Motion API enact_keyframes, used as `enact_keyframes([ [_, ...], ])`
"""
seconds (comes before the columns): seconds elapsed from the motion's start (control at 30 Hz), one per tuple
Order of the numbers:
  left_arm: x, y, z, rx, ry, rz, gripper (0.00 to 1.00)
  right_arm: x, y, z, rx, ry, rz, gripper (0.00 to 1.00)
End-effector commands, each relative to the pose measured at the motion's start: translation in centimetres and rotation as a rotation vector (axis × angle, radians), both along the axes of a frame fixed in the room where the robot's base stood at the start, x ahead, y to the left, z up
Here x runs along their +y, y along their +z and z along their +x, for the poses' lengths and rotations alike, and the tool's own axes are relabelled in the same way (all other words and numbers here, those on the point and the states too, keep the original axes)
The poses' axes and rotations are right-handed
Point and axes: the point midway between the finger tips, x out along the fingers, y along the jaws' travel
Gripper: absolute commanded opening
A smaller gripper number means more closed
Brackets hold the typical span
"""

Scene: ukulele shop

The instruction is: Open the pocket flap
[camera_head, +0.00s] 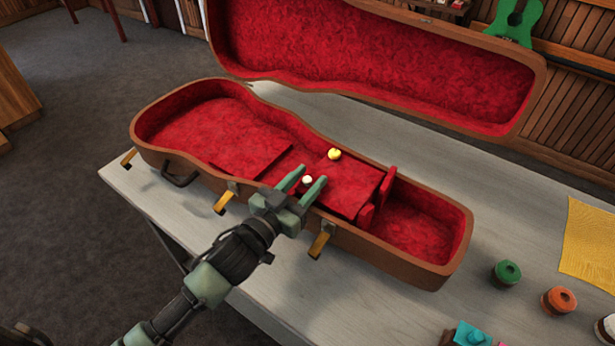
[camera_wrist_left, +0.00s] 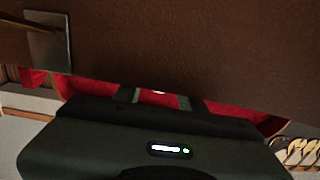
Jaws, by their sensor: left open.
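An open brown ukulele case (camera_head: 455,262) with red plush lining lies on the table. Inside it, a flat red panel that looks like the pocket flap (camera_head: 352,188) lies level over the middle part. A small white knob (camera_head: 307,180) sits at the panel's near left side, and a yellow knob (camera_head: 334,154) at its far edge. My left gripper (camera_head: 308,179) is open, reaching over the near rim, with its fingers on either side of the white knob. In the left wrist view, the fingers (camera_wrist_left: 155,98) show against red lining with a small white spot between them. Contact cannot be told.
The raised case lid (camera_head: 390,55) stands behind. Gold latches (camera_head: 320,244) stick out along the near rim. Green (camera_head: 507,273) and orange (camera_head: 558,299) jars and a yellow cloth (camera_head: 590,240) are on the grey table (camera_head: 400,310) at the right.

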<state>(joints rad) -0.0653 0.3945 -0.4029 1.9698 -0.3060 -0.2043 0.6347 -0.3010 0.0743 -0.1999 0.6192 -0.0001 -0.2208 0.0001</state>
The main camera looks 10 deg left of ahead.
Motion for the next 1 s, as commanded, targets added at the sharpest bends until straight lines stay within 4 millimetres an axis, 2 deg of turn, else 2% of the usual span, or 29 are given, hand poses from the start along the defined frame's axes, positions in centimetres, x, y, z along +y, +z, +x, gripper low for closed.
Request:
enact_keyframes([
  [0.23,-0.06,-0.03,0.16,0.001,0.0,0.0,0.4,-0.03,0.03,0.26,-0.004,0.001,0.0,0.45],
  [0.27,-0.06,-0.04,0.16,0.001,0.0,0.0,0.38,-0.05,0.03,0.25,-0.004,0.001,0.0,0.45],
  [0.4,-0.05,-0.03,0.14,0.001,0.0,0.0,0.0,-0.23,0.03,0.26,-0.005,0.002,-0.002,0.45],
  [1.0,-0.04,-0.04,0.12,0.001,0.0,0.0,0.0,-0.59,0.04,0.23,-0.003,0.002,-0.007,0.45],
])
